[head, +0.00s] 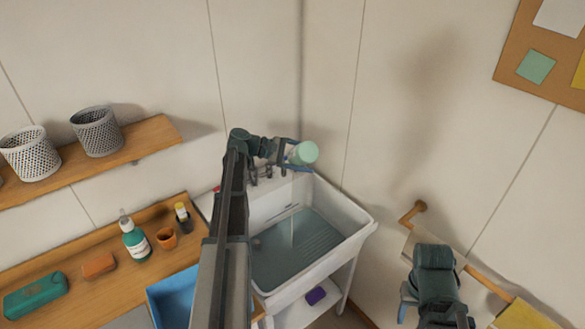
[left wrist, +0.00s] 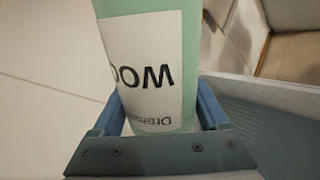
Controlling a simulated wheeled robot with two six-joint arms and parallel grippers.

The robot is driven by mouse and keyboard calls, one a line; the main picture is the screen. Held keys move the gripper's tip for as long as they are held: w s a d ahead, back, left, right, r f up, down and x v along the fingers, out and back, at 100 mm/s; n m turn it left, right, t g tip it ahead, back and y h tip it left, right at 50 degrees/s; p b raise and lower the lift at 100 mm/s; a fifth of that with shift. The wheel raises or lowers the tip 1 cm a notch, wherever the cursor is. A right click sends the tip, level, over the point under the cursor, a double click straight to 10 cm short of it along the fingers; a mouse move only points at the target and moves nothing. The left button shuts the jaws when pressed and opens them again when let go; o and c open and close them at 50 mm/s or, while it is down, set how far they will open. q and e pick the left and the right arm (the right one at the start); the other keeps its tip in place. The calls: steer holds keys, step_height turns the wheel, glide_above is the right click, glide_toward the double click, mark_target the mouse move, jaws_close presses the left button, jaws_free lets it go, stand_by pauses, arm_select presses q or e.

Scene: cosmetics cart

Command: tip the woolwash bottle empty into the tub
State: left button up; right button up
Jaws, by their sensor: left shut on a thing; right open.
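The woolwash bottle (head: 304,153) is pale green and is held tilted above the white tub (head: 352,238). In the left wrist view the bottle (left wrist: 150,65) shows a white label with upside-down lettering that starts "WOO". My left gripper (head: 289,155) is shut around it, with a blue finger on each side in the left wrist view (left wrist: 160,112). A faint thin vertical line runs from below the bottle down into the tub, which has greyish liquid or a ribbed floor. The bottle's mouth is hidden. My right gripper (head: 404,298) is low at the right, away from the tub, and open.
A blue bin (head: 172,292) stands beside the tub. A wall rail (head: 488,283) is near my right arm.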

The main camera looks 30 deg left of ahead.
stand_by(0.3)
arm_select(q)
steer(key=shift+s+d+f, duration=0.1)
steer(key=shift+s+d, duration=0.05)
steer(key=shift+d, duration=0.05)
step_height(320, 180, down, 10)
steer(key=s+d+m+t+y+b, duration=0.1)
steer(key=m+t+y+b, duration=0.7)
steer(key=m+b, duration=0.9)
steer(key=shift+s+d+m+t, duration=0.4)
steer(key=shift+d+t, duration=0.3)
steer(key=shift+t, duration=0.1)
